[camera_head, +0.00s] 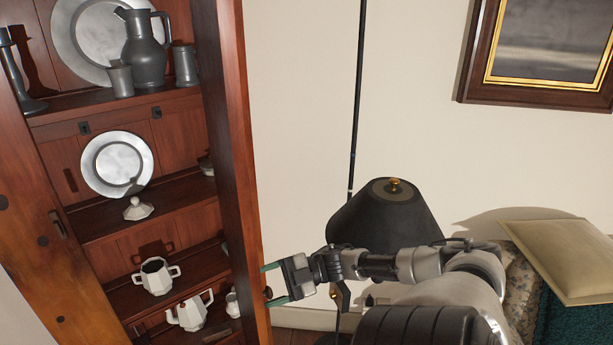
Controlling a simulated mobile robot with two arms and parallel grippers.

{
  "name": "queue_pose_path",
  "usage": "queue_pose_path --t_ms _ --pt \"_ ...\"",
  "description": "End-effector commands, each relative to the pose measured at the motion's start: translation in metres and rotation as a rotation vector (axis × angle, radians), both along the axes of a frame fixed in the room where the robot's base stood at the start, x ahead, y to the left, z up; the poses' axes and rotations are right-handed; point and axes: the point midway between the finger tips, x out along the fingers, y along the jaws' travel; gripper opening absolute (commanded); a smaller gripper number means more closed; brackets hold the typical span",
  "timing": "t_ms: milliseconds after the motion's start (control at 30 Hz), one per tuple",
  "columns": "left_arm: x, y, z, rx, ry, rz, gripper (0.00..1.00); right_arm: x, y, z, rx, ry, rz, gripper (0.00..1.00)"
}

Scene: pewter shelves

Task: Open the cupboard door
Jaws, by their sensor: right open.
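The cupboard (110,215) is reddish-brown wood, and its shelves are open to view. A tall wooden panel (232,150) stands at its right side, seen nearly edge-on. It looks like the door swung outward, though its hinge is not clear. A small dark knob (267,293) sits on the panel's right side, low down. My right gripper (267,286) comes from the right and is open, with its green-tipped fingers above and below the knob. I cannot tell whether they touch it. My left gripper is out of view.
Pewter plates, a jug (146,50) and white pots (190,312) stand on the shelves. A black lamp shade (385,215) is close behind my right arm. A cushion (565,258) lies at the right. A framed picture (545,45) hangs on the wall.

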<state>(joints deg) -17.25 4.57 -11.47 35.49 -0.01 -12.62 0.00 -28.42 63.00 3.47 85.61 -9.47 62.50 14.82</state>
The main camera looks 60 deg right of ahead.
Motion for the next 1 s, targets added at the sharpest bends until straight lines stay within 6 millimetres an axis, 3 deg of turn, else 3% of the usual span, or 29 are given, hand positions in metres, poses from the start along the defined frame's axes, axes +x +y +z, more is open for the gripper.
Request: queue_pose_path --t_ms 33,700,1000 --pt "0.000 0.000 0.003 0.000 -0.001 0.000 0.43 0.001 0.000 0.019 0.001 -0.009 0.005 0.58" --pt "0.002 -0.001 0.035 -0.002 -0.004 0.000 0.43 -0.098 -0.019 0.075 0.004 -0.010 -0.002 0.58" --pt "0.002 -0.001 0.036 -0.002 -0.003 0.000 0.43 -0.113 -0.022 0.084 0.003 -0.011 0.001 0.58"
